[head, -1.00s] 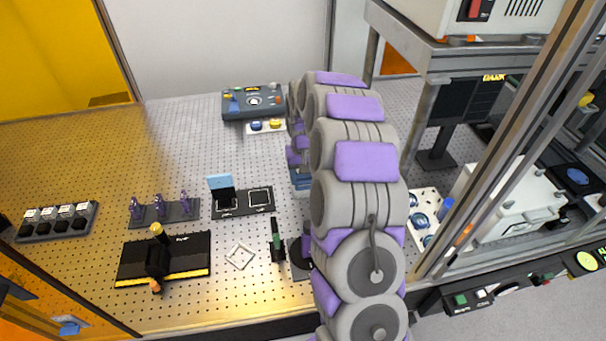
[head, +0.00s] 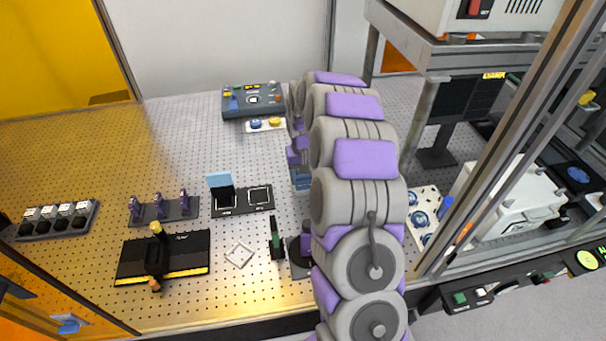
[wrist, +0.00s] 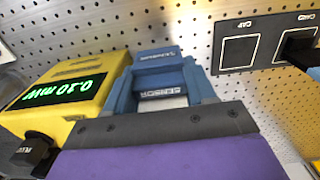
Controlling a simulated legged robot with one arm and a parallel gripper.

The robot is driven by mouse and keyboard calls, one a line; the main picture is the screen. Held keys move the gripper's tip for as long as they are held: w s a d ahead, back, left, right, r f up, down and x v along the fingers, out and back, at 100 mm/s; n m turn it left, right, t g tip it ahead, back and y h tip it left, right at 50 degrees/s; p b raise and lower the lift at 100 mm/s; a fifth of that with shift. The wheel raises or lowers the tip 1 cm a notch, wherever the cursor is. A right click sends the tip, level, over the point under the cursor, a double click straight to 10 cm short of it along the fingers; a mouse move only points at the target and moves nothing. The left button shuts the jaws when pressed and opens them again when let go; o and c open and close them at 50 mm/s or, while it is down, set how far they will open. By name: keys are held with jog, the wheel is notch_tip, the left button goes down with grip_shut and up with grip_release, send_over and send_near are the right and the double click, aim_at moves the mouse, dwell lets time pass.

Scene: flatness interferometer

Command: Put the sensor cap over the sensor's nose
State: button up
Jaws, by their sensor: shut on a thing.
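My gripper (wrist: 165,122) shows as a dark grey bar and purple body at the bottom of the wrist view. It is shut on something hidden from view. The CAP square (wrist: 238,50) on the black plate is an empty white outline. A blue cradle labelled SENSOR (wrist: 150,80) lies just beyond my gripper. The sensor and its nose cannot be made out clearly. In the head view my arm hides the gripper; part of the blue cradle (head: 301,181) shows beside the arm.
A yellow meter (wrist: 75,85) reading 0.30 mW stands left of the cradle, close to my gripper. The black plate (head: 236,211) carries a light blue card (head: 219,180) in its left square. A black fixture (head: 190,255) is at the front left.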

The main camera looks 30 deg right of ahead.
jog(key=shift+f, duration=0.1)
jog(key=o, duration=1.1)
jog(key=shift+r+p, duration=1.1)
jog(key=shift+r, duration=2.4)
